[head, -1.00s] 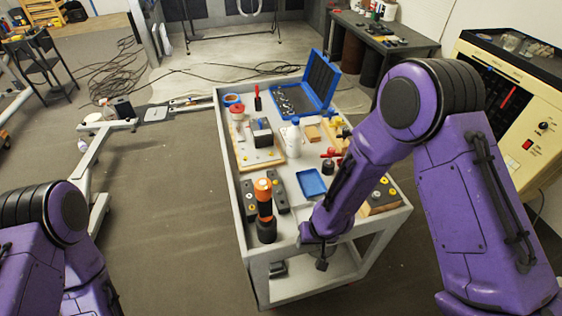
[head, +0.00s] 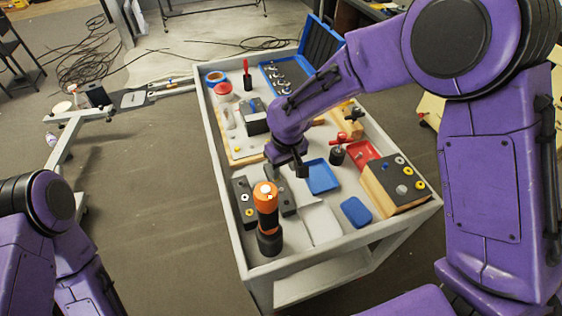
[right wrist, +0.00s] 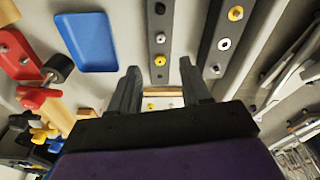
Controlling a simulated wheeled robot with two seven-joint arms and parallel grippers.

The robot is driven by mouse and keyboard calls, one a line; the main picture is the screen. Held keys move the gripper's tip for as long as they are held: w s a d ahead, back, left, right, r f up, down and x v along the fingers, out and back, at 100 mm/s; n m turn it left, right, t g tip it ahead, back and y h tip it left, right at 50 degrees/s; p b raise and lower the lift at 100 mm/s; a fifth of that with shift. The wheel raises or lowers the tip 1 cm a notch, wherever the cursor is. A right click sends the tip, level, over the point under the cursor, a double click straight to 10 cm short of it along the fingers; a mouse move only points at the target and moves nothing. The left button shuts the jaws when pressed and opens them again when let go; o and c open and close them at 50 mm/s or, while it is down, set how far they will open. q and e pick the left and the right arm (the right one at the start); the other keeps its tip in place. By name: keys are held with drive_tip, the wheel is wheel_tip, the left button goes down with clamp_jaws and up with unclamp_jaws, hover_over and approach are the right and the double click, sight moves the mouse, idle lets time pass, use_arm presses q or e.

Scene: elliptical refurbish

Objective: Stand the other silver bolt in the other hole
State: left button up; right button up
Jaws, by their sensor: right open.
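My right gripper (head: 290,168) is over the middle of the cart, pointing down; it is open and empty. In the right wrist view its two fingers (right wrist: 160,85) are spread apart, with nothing between the tips. Beyond them are two black strips. The middle strip (right wrist: 159,18) carries silver and yellow round pieces. The right strip (right wrist: 207,45) has a silver-white ringed piece (right wrist: 224,44), another silver piece (right wrist: 216,68) and a yellow one. I cannot tell which are bolts or empty holes. A wooden block with a black top (head: 395,180) carries silver and yellow pieces. My left gripper is out of view.
An orange-black flashlight-like tool (head: 267,215) stands near the cart's front left, close to the strips. A blue tray (head: 321,180), a red tray (head: 362,153) and a blue pad (head: 356,211) lie to the right. An open blue case (head: 325,45) stands behind.

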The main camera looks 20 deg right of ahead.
sight(281, 189)
drive_tip(key=f, duration=0.6)
drive_tip(key=w+f+p, duration=0.1)
drive_tip(key=f, duration=0.2)
drive_tip(key=shift+a, duration=0.15)
drive_tip(key=shift+s+f, duration=0.2)
drive_tip(key=shift+f, duration=0.05)
drive_tip(key=shift+c, duration=0.3)
clamp_jaws()
